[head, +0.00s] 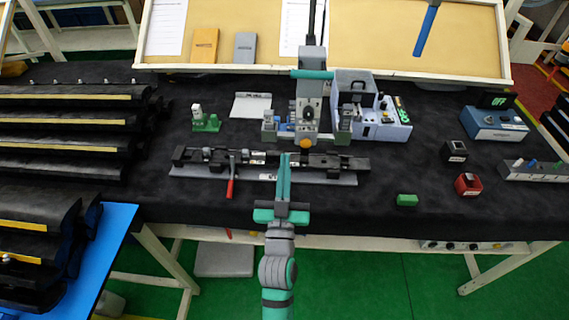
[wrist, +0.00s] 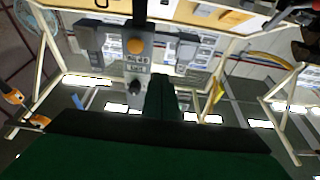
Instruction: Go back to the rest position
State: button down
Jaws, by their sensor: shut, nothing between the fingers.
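My gripper (head: 285,160) is in the middle of the head view, at the end of my teal and grey arm. Its teal fingers are together with nothing between them. They point away from me, in front of the long black clip fixture (head: 330,162) on the table. I cannot tell whether they touch it. In the wrist view the dark green fingers (wrist: 161,90) point toward a grey press with an orange knob (wrist: 135,46). The press (head: 308,100) also stands behind the fixture in the head view.
The black-covered table (head: 350,205) holds a red-handled clamp (head: 231,180), a green block (head: 407,200), a red button box (head: 468,184) and a blue-grey device (head: 494,123). Stacked black trim parts (head: 70,120) fill the left. A blue surface (head: 105,250) is at the front left.

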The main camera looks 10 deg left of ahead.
jog(key=s+d+f+g, duration=0.2)
jog(key=s+f, duration=0.6)
jog(key=s, duration=0.1)
jog(key=s+d+f+g, duration=0.1)
jog(key=s+d+f, duration=0.2)
jog(key=s+f, duration=0.5)
jog(key=s+d+f+g+h, duration=0.1)
jog(key=s, duration=0.9)
jog(key=s+d+f+m+g+h, duration=0.1)
jog(key=s+d+g, duration=0.1)
jog(key=s, duration=0.9)
jog(key=shift+g, duration=0.3)
jog(key=shift+w, duration=0.15)
